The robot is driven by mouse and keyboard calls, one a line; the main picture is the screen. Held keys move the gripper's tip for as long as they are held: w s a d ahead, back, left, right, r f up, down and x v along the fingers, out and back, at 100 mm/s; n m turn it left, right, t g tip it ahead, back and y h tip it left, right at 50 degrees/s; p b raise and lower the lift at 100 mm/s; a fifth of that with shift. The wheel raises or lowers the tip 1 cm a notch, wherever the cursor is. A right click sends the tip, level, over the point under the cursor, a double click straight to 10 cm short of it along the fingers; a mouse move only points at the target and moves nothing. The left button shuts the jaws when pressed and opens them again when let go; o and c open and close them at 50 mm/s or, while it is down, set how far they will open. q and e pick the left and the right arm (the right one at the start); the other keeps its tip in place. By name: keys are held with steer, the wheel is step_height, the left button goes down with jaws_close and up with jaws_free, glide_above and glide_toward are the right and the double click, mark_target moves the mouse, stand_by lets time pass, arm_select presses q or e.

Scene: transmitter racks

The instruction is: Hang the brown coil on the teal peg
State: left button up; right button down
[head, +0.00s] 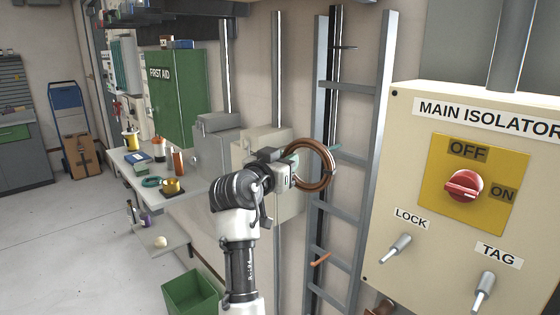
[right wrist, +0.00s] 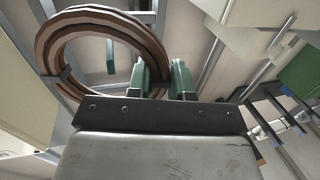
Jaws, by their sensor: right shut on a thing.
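The brown coil (head: 331,172) is a ring of several turns, held upright in front of the ladder-like rack. My right gripper (head: 291,168) is shut on its left rim. In the right wrist view the green-padded fingers (right wrist: 161,82) close on the lower right of the coil (right wrist: 100,14). The teal peg (head: 336,148) sticks out from the rack at the coil's right edge, partly hidden by it. In the right wrist view a short teal piece (right wrist: 110,57), likely this peg, shows through the coil's opening; I cannot tell whether it passes through. My left gripper is not in view.
The grey rack (head: 382,100) also bears a dark peg (head: 343,47) above and an orange-brown peg (head: 321,260) below. The main isolator box (head: 400,240) stands close at right. Grey and beige boxes (head: 217,150), a cluttered bench and a green bin (head: 190,295) are at left.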

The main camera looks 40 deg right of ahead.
steer(key=shift+d, duration=0.4)
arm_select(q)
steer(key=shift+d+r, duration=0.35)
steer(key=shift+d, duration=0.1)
arm_select(e)
steer(key=d+f, duration=0.1)
steer(key=d, duration=0.5)
steer(key=shift+w+d+f, duration=0.2)
steer(key=shift+w, duration=0.15)
steer(key=c, duration=0.9)
jaws_free()
steer(key=shift+c, duration=0.2)
